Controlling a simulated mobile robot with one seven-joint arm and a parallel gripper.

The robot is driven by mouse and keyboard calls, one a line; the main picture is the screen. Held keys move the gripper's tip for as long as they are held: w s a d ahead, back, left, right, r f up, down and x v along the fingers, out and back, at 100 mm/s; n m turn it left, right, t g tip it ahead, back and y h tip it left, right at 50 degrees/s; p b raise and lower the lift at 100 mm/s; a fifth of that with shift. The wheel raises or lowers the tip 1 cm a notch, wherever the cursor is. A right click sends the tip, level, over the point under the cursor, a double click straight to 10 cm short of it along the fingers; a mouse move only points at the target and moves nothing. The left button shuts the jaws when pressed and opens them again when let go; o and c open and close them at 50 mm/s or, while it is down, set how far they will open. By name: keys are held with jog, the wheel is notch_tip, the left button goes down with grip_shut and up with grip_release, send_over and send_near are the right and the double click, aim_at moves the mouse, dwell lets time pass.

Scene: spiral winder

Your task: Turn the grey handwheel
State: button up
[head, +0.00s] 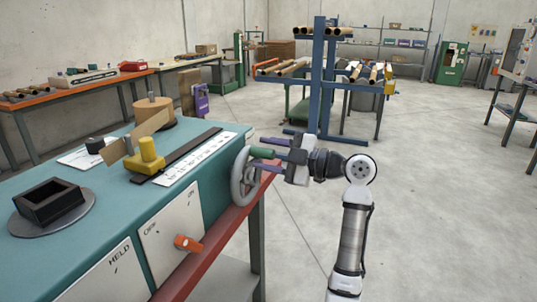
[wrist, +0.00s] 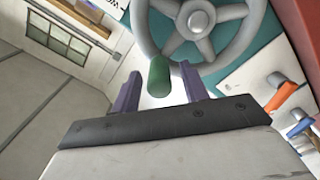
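The grey handwheel (head: 241,181) is mounted on the right end of the teal machine, and its rim, spokes and hub fill the top of the wrist view (wrist: 201,22). A green handle (head: 262,153) sticks out from its rim, at the upper right of the wheel in the head view. My gripper (head: 268,151) is open with its two purple fingers on either side of the handle. In the wrist view the handle (wrist: 158,76) stands between the fingertips, with a visible gap to each finger.
The machine's teal top (head: 120,215) carries a yellow block (head: 147,158), a scale strip (head: 200,158) and a black square holder (head: 50,202). An orange lever (head: 187,243) sits on the front panel below the wheel. Open floor (head: 430,210) lies to the right.

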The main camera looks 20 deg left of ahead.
jog(key=shift+d, duration=0.1)
jog(key=d+b, duration=0.1)
jog(key=d, duration=1.2)
jog(key=shift+s+d, duration=0.25)
jog(key=shift+d, duration=0.05)
